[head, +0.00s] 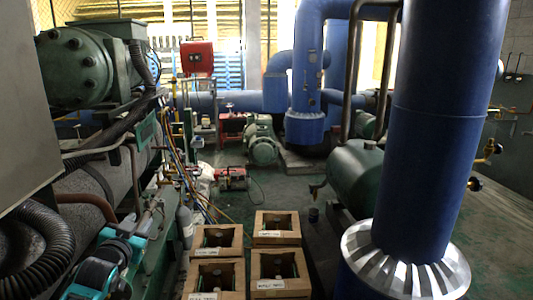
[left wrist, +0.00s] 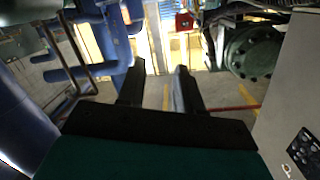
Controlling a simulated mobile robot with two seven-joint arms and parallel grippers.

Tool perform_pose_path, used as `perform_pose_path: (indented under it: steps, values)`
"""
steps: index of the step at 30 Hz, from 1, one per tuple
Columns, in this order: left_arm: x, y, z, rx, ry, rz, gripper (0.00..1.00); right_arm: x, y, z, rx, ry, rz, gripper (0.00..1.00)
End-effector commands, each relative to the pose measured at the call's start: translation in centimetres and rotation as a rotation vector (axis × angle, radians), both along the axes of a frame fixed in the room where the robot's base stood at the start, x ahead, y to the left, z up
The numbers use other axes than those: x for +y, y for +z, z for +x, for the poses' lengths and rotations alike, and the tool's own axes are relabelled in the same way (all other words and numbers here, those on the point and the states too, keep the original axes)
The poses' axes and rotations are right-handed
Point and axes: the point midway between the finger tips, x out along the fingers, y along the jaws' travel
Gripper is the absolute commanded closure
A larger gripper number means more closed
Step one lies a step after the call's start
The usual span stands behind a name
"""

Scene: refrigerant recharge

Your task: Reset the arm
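My left gripper (left wrist: 158,68) shows in the left wrist view, with a dark green body at the bottom edge. Its two black fingers stand apart, with nothing between them but distant floor and bright windows. It is open and empty and touches nothing that I can see. In the head view, teal and black parts (head: 95,272) sit at the lower left; I cannot tell whether they belong to my left arm or to the machinery. My right gripper shows in neither view.
Several wooden crates (head: 277,221) with labels stand on the floor. A green compressor (head: 85,65) and a grey panel (head: 22,120) stand at left. A thick blue pipe (head: 440,120) and a green tank (head: 357,172) stand at right.

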Motion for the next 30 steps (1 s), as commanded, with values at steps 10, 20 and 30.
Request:
perform_pose_path:
  steps: [10,20,30]
  values:
    - [-7.4,-14.6,-13.6,0.237,-0.098,-0.096,0.65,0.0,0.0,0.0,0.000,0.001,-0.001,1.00]
    - [-12.8,-21.5,-29.4,0.454,-0.135,-0.225,0.65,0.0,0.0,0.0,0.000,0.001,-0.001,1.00]
    - [-14.0,-22.2,-33.9,0.513,-0.133,-0.265,0.65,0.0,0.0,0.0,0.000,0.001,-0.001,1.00]
